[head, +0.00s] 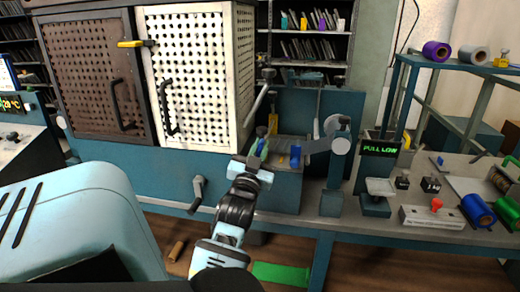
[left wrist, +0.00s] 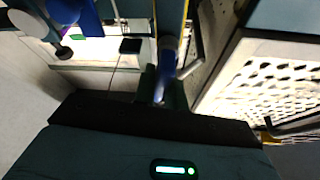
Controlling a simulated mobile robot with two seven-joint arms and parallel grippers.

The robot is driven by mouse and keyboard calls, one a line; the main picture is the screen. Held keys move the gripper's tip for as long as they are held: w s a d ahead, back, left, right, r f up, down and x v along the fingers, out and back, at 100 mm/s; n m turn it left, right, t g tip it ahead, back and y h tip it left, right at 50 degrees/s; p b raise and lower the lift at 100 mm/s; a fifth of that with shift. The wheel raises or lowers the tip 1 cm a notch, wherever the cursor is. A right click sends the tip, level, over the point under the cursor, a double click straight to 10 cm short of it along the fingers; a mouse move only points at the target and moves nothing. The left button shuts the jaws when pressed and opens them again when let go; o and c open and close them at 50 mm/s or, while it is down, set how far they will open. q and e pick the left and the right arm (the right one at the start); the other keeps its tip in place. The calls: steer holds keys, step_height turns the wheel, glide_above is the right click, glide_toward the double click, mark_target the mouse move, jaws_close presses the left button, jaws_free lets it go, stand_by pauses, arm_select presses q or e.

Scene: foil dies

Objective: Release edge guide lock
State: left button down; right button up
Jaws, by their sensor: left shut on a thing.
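My left gripper (head: 258,163) reaches up to the front of the foil machine (head: 318,150), at the left part of its small work bed. In the left wrist view the gripper is shut on a blue upright lever (left wrist: 168,62), which rises between the dark fingers. I take this lever to be the edge guide lock, but no label shows. In the head view the gripper hides most of what it holds. A second blue piece (head: 295,156) stands on the bed just right of the gripper, apart from it. My right gripper is in neither view.
A cabinet with a white perforated door (head: 195,70) stands left of the machine. A crank handle (head: 197,193) sticks out below it. A "PULL LOW" display (head: 380,148) and a box with a red button (head: 436,206) are on the right. Foil rolls (head: 478,210) lie at far right.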

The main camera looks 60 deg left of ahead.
arm_select(q)
steer(key=shift+s+a+r+n+g+y+p, duration=0.1)
steer(key=shift+n+g+y+p, duration=0.2)
steer(key=shift+n, duration=0.35)
steer(key=shift+s+a+n+g+y+p, duration=0.1)
steer(key=shift+n+g+y+p, duration=0.15)
steer(key=shift+n, duration=0.4)
steer(key=shift+n+g, duration=0.25)
steer(key=shift+n, duration=0.25)
steer(key=shift+n+y, duration=0.25)
steer(key=shift+n, duration=0.05)
steer(key=c, duration=1.4)
jaws_free()
steer(key=shift+s, duration=0.1)
steer(key=shift+c, duration=0.2)
steer(key=shift+d+f, duration=0.1)
steer(key=shift+f, duration=0.15)
